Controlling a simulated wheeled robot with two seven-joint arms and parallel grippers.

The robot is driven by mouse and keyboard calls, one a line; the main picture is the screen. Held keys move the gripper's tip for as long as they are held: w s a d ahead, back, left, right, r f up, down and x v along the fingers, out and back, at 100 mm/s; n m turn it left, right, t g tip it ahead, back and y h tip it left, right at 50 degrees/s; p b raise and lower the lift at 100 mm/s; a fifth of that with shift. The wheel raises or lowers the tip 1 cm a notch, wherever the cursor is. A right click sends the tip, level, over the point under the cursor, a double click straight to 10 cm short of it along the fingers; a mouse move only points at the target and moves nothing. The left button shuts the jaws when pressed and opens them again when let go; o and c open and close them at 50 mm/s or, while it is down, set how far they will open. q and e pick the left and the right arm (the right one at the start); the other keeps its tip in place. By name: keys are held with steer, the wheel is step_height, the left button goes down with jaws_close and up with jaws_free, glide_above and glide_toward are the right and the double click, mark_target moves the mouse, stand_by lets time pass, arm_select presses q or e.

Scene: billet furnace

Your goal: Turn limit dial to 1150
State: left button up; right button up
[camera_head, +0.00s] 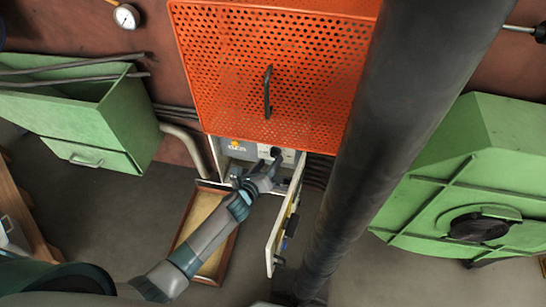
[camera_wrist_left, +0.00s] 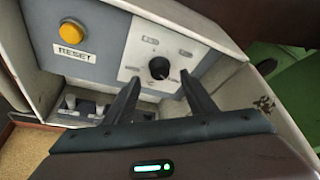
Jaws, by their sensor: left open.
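The limit dial (camera_wrist_left: 159,68) is a round black knob on a pale plate in the left wrist view. Small labels surround it, too blurred to read. My left gripper (camera_wrist_left: 160,84) is open, with one finger on each side below the dial; I cannot tell whether either finger touches it. In the head view my left gripper (camera_head: 266,172) reaches into the open control box (camera_head: 237,148) under the orange mesh guard, and the dial is mostly hidden there. My right gripper is in neither view.
A yellow button (camera_wrist_left: 71,31) marked RESET is left of the dial. The box's open door (camera_head: 285,225) stands close right of my left arm. The orange mesh guard (camera_head: 225,60) hangs above. Green bins (camera_head: 75,120) stand left; a green housing (camera_head: 470,170) stands right.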

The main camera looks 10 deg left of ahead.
mark_target(274, 156)
arm_select(q)
steer(key=shift+x, duration=2.05)
steer(key=c, duration=1)
steer(key=shift+c, duration=0.2)
